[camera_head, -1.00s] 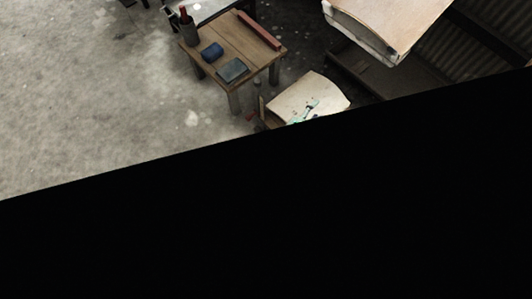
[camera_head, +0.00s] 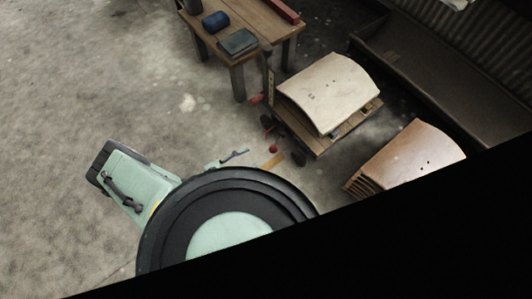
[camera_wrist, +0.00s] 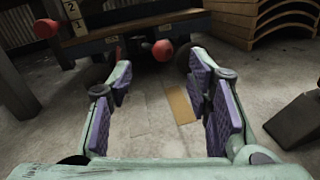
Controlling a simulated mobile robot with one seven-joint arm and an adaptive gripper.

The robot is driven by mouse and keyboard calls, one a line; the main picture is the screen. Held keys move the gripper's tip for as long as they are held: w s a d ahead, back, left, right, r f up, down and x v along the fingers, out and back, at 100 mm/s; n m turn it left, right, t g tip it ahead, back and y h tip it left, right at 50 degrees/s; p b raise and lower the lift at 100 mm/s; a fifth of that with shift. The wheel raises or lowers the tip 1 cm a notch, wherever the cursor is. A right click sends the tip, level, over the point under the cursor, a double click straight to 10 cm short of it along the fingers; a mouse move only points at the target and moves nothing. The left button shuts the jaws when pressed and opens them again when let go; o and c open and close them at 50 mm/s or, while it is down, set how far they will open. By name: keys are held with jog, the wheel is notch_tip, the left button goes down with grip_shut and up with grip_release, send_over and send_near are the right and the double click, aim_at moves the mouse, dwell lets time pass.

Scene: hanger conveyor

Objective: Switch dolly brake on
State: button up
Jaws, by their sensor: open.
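The dolly (camera_head: 318,150) has a wooden bed with a pale curved board on it in the head view. A red knob (camera_head: 273,149) is at its near end, and a second red knob (camera_head: 256,99) sticks out farther left. In the wrist view the near red knob (camera_wrist: 163,50) shows beyond and between my fingertips, and the other red knob (camera_wrist: 46,28) is at upper left. I cannot tell which knob is the brake. My gripper (camera_wrist: 160,70) is open and empty, its purple-padded fingers apart from the dolly. My gripper (camera_head: 232,158) is partly hidden behind my wrist in the head view.
A wooden table (camera_head: 270,20) with a blue item and a dark box stands beyond the dolly. A stack of curved boards (camera_head: 410,155) lies to the dolly's right. A dark long bench is behind it. The concrete floor at left is clear. Black covers the lower right.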

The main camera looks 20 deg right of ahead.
jog(key=shift+s+a+f, duration=0.1)
jog(key=shift+f, duration=0.35)
jog(key=d+b, duration=0.1)
jog(key=d, duration=0.2)
jog(key=w+d+b, duration=0.1)
jog(key=d, duration=0.6)
jog(key=shift+w+d+r+b, duration=0.1)
jog(key=shift+w+d+b, duration=0.1)
jog(key=shift+w+b, duration=0.2)
jog(key=shift+s, duration=0.1)
grip_shut()
